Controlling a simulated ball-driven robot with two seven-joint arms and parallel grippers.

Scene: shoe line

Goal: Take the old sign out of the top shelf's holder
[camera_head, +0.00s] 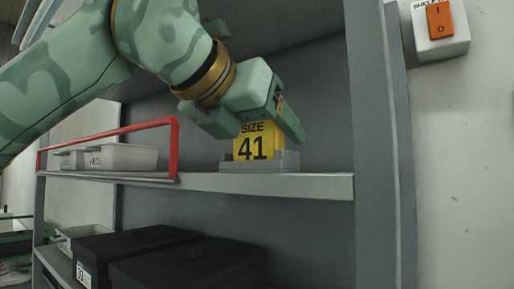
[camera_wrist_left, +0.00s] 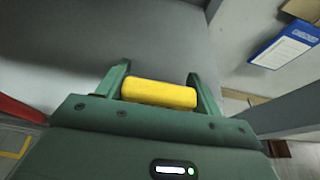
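The old sign (camera_head: 252,149) is a yellow plate reading "SIZE 41". It stands upright in a grey holder (camera_head: 260,164) on the top shelf near its right end. My left gripper (camera_head: 268,132) reaches down over the sign from above, with one finger at each side edge. The sign's lower edge is hidden in the holder. My right gripper is in neither view.
A red rail (camera_head: 177,150) stands on the top shelf (camera_head: 310,185) to the left, with pale bins (camera_head: 122,158) behind it. Black boxes (camera_head: 190,265) lie on the shelf below. A grey upright (camera_head: 373,150) bounds the right side; an orange switch (camera_head: 440,20) is beyond it.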

